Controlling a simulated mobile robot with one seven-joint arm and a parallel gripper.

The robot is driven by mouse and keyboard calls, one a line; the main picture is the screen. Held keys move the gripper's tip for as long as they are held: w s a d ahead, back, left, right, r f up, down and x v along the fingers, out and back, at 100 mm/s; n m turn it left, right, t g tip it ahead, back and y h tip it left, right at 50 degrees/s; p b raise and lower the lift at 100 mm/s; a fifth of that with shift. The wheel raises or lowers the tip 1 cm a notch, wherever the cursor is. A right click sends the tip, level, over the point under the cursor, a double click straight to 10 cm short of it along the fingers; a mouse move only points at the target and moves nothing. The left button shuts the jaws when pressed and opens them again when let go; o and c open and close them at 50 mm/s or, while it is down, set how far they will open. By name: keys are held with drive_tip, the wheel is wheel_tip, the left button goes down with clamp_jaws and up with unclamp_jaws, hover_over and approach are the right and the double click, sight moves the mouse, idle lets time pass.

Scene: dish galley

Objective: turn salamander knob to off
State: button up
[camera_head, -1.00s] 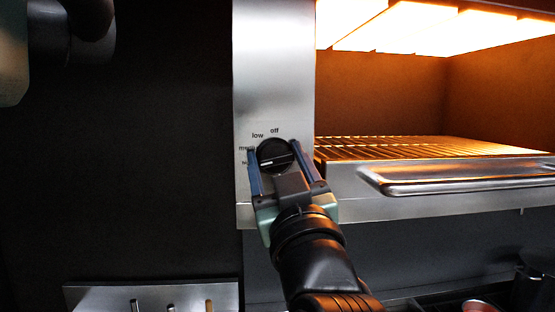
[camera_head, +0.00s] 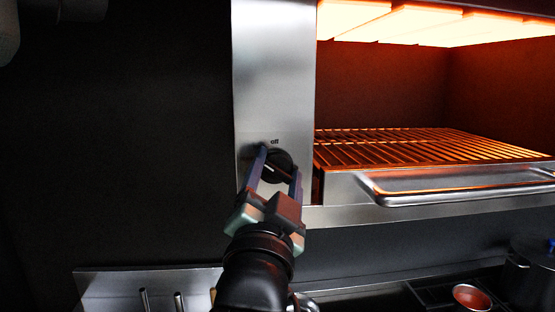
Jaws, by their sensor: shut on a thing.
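The salamander (camera_head: 273,70) has a brushed steel front panel at the centre, with a lit orange cavity to its right. Its black round knob (camera_head: 284,160) sits low on the panel, below a printed "off" mark. The other marks are hidden behind my gripper. My gripper (camera_head: 281,168) comes from below, tilted, with one finger on each side of the knob, and is shut on it. A pale pointer line shows on the knob between the fingers, slanting toward the upper left.
A wire rack (camera_head: 430,147) and a steel bar handle (camera_head: 450,187) jut out right of the knob. Below are a steel rail (camera_head: 120,285) with several utensils, a small reddish bowl (camera_head: 471,297) and a dark pot (camera_head: 530,270). The dark wall at left is clear.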

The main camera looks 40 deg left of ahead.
drive_tip(key=m+h, duration=0.1)
drive_tip(key=m, duration=0.2)
drive_tip(key=m+h, duration=0.1)
drive_tip(key=m, duration=0.2)
drive_tip(key=shift+m+h+p, duration=0.35)
drive_tip(key=shift+m+h, duration=0.05)
drive_tip(key=m, duration=0.2)
drive_tip(key=m+g+h, duration=0.1)
drive_tip(key=m, duration=0.1)
drive_tip(key=shift+m+g, duration=0.3)
drive_tip(key=shift+m, duration=0.1)
drive_tip(key=o, duration=1.3)
drive_tip(key=shift+o, duration=0.2)
drive_tip(key=b+v, duration=0.8)
drive_tip(key=v, duration=0.5)
